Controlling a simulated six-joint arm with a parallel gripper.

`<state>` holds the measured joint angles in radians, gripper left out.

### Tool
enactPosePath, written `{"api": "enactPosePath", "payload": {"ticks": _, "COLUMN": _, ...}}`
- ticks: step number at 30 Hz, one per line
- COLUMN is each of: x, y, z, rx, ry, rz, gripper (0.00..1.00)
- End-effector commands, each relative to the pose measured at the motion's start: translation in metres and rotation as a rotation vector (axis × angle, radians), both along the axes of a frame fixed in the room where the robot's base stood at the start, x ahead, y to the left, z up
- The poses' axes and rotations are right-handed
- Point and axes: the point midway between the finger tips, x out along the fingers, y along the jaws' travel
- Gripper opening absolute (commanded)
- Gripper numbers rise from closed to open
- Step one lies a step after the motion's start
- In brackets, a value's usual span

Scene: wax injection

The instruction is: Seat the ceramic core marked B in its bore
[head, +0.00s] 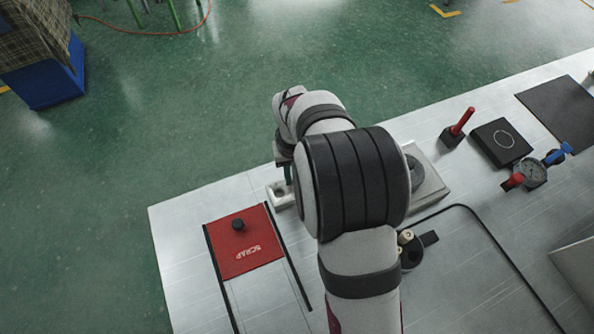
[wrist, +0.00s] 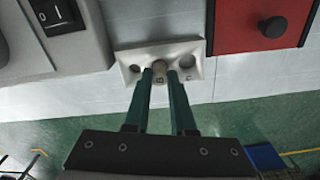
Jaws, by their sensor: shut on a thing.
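A pale block (wrist: 125,54) lies in the wrist view, with an open round hole at its left and another at its right. The letters B and C show on it near the middle and right positions. My gripper (wrist: 160,72) is over the block's middle, its two green fingers shut on a small tan round core (wrist: 159,66). The core is at the middle position, between the fingertips. I cannot tell how deep it sits or whether it is inside the bore. In the head view the block (head: 281,196) is partly hidden by my arm.
A red scrap cover (head: 262,255) with a black knob lies left of my arm. A grey box with a switch (wrist: 58,17) stands beside the block. A dark holder with tan cores (head: 407,237), a red-handled tool (head: 461,123) and a gauge (head: 533,173) are to the right.

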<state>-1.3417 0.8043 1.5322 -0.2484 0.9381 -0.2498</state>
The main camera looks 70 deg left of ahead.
Motion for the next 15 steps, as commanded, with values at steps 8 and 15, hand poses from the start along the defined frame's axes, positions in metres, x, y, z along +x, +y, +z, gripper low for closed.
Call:
{"api": "enactPosePath", "payload": {"ticks": 8, "x": 0.0002, "y": -0.0004, "z": -0.0028, "rx": -0.001, "ry": 0.0, "rz": -0.001, "gripper": 0.0}}
{"api": "enactPosePath", "payload": {"ticks": 15, "x": 0.0003, "y": -0.0003, "z": -0.0021, "rx": 0.0, "ry": 0.0, "rz": 0.0, "gripper": 0.53}}
